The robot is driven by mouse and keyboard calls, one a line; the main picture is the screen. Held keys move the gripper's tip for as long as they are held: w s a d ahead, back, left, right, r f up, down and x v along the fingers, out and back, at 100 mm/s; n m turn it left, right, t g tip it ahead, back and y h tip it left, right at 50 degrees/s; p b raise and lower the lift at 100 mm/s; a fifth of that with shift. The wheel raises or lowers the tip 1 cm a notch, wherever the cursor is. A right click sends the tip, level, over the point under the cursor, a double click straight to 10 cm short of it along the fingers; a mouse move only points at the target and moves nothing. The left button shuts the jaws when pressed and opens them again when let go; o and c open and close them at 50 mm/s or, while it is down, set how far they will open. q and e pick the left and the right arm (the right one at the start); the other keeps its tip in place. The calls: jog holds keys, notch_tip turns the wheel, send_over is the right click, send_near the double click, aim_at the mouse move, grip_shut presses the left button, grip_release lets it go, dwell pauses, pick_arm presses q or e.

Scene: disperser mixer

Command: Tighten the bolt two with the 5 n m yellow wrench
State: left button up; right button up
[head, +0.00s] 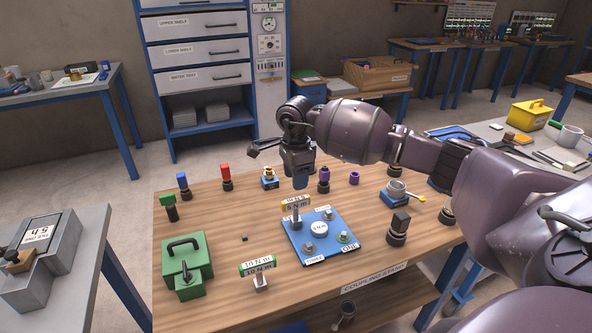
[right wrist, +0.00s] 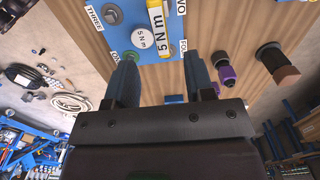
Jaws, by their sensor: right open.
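The yellow 5 N m wrench (head: 295,207) stands upright on a far-side bolt of the blue plate (head: 301,252), its tag facing up. Its yellow tag (right wrist: 157,28) also shows in the right wrist view, above the gap between the fingers. The plate carries several bolts and a round 5 N m disc (head: 319,229). My left gripper is not in view.
A green-tagged 10 N m wrench (head: 260,272) stands near the table's front. A green case (head: 184,266) is at the left. Several coloured sockets line the back, including a purple one (head: 323,180). A dark socket (head: 398,229) stands right of the plate.

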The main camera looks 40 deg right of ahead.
aim_at(296, 199)
notch_tip(296, 199, down, 8)
jog(key=shift+r, duration=0.15)
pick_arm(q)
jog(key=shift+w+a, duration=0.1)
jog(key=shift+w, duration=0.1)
pick_arm(e)
jog(key=shift+f, duration=0.65)
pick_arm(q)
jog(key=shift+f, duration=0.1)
